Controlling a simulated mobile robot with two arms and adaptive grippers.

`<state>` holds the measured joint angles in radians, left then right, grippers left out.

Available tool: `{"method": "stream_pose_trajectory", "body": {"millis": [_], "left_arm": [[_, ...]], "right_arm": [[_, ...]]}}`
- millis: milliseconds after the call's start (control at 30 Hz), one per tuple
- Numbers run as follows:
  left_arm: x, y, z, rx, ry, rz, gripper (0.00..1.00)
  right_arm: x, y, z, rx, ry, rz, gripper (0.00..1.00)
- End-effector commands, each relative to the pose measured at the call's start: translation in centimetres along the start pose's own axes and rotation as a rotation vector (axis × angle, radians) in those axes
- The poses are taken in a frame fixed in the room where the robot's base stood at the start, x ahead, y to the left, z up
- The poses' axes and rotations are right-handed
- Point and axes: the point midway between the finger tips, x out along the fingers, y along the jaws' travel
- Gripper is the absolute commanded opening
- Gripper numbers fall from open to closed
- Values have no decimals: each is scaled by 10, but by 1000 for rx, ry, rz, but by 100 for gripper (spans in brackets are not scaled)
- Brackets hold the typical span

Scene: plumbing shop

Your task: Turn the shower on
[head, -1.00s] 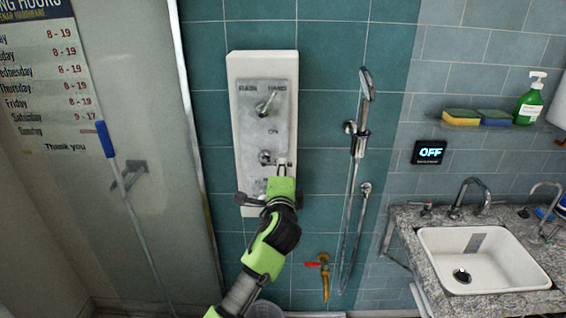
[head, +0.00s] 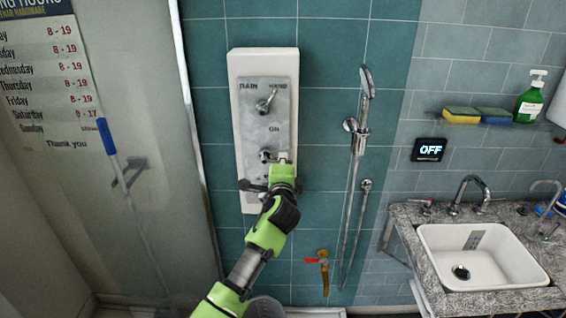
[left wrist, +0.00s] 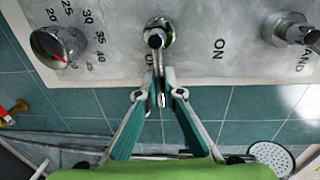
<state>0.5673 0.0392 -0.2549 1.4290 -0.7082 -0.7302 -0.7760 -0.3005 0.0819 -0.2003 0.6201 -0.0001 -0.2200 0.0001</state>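The white shower panel (head: 237,120) hangs on the teal tiled wall, with a grey control plate. Its upper lever (head: 266,104) sits between the labels RAIN and HAND. Below, by the label ON, is the middle lever (head: 265,156), which also shows in the left wrist view (left wrist: 155,40) with its handle pointing toward my gripper. My left gripper (left wrist: 159,94) is open, with one finger on each side of the handle's end and gaps showing. In the head view my left gripper (head: 284,158) covers the lower panel. A temperature dial (left wrist: 58,46) shows in the wrist view. My right gripper is not seen.
A hand shower (head: 366,84) hangs right of the panel. A black display (head: 429,150) reads OFF. A sink (head: 482,277) is at the right, a yellow pipe tap (head: 324,272) low on the wall. A glass partition (head: 150,100) stands left.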

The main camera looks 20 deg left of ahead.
Motion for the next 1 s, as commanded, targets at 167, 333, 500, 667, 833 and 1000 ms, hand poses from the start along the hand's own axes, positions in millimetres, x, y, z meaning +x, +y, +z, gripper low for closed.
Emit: {"method": "stream_pose_trajectory", "body": {"millis": [167,333,500,667,833,1000], "left_arm": [[0,0,0,-6,1,1,0],[-1,-2,0,-48,5,1,0],[-1,-7,0,-144,15,1,0],[-2,-14,1,-275,28,1,0],[-3,-22,4,-431,44,1,0],[-3,-29,8,-580,58,1,0]], "right_arm": [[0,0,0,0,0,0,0],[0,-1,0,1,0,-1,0],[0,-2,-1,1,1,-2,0],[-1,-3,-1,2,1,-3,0],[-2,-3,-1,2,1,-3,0],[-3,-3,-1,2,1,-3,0]]}}
